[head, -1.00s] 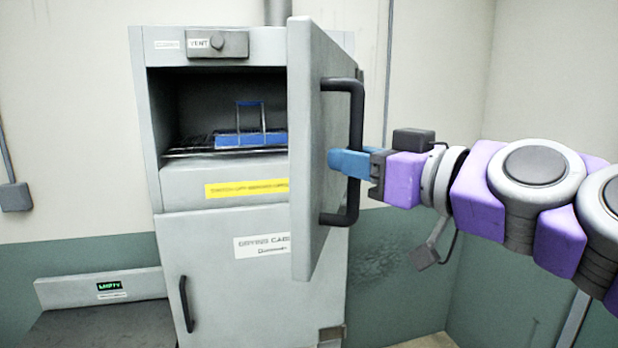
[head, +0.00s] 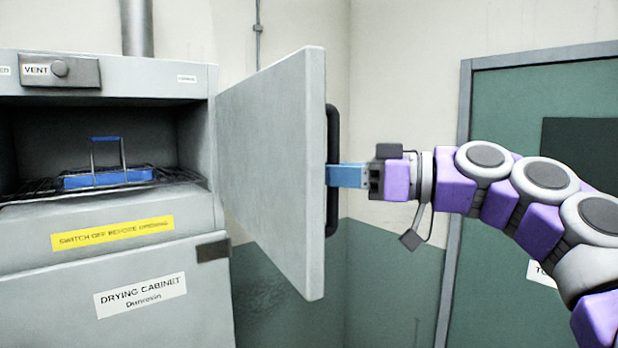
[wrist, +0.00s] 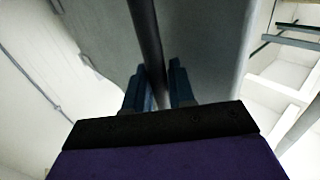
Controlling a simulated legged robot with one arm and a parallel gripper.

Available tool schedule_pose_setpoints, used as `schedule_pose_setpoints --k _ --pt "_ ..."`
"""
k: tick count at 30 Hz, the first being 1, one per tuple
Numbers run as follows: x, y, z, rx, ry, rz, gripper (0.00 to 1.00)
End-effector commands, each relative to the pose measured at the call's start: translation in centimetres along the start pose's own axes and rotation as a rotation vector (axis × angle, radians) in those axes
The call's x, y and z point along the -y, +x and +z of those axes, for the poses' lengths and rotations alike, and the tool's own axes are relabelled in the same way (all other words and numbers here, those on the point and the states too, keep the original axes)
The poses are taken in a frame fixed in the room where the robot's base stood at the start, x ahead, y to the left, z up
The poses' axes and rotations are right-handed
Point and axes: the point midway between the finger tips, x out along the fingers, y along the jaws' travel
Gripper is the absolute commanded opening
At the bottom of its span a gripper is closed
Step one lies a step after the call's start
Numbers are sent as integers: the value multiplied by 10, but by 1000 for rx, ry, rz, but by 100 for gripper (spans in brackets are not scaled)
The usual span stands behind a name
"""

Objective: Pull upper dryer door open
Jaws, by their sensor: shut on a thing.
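The upper dryer door (head: 268,165) is swung wide open, hinged at the right side of the drying cabinet (head: 110,245). Its black bar handle (head: 333,120) is on the door's outer face, mostly behind the door edge in the head view. My gripper (head: 335,175) is shut on the handle with its blue fingers. In the wrist view the dark handle bar (wrist: 146,45) runs between the two blue fingers (wrist: 158,90), in front of the grey door face (wrist: 205,40). The inside of the upper chamber (head: 60,130) is exposed.
A blue basket (head: 108,178) with an upright handle sits on the wire rack in the chamber. A green door (head: 530,130) in a grey frame stands behind my arm at right. The wall corner is behind the dryer door.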

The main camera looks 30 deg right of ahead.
Motion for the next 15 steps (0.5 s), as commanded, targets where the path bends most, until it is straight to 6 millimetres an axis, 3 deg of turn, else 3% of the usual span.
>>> schedule_pose_setpoints --k 15 --pt "-35 -28 -3 -6 -2 2 0"
